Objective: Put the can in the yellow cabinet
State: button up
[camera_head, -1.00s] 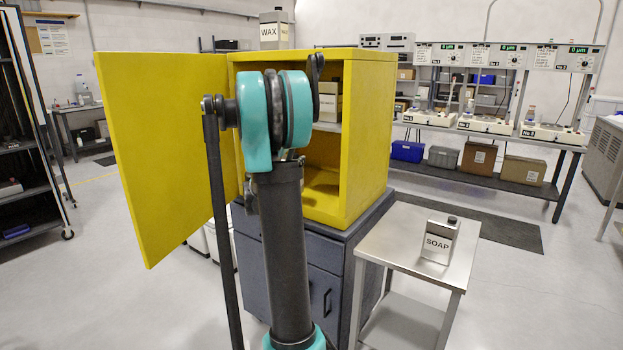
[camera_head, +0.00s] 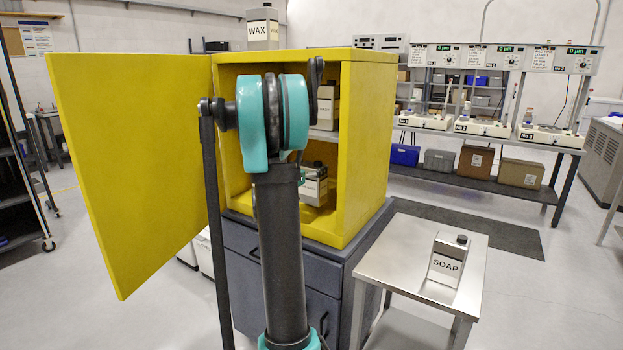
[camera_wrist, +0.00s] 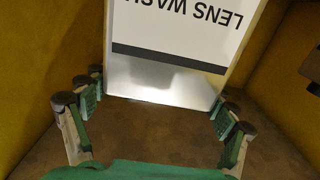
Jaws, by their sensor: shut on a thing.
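The can in my grip is a white and grey can labelled LENS WASH (camera_wrist: 180,75), filling the top middle of the wrist view. My gripper (camera_wrist: 160,95) is shut on it, with green-linked fingers at its left and right sides. The can also shows in the head view (camera_head: 315,190), in the lower compartment of the open yellow cabinet (camera_head: 368,150). Yellow-brown walls surround it in the wrist view. My arm hides the gripper and part of the cabinet's opening in the head view. I cannot tell whether the can touches the cabinet floor.
The cabinet door (camera_head: 130,150) stands wide open to the left. Another can (camera_head: 327,105) sits on the upper shelf. A WAX can (camera_head: 262,28) stands on the cabinet top. A SOAP can (camera_head: 447,260) stands on the metal side table (camera_head: 400,250). A dark blue base (camera_head: 345,250) supports the cabinet.

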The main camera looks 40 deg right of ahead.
aim_at(312, 182)
jog(key=shift+f, duration=2)
jog(key=o, duration=1.7)
jog(key=shift+f, duration=0.1)
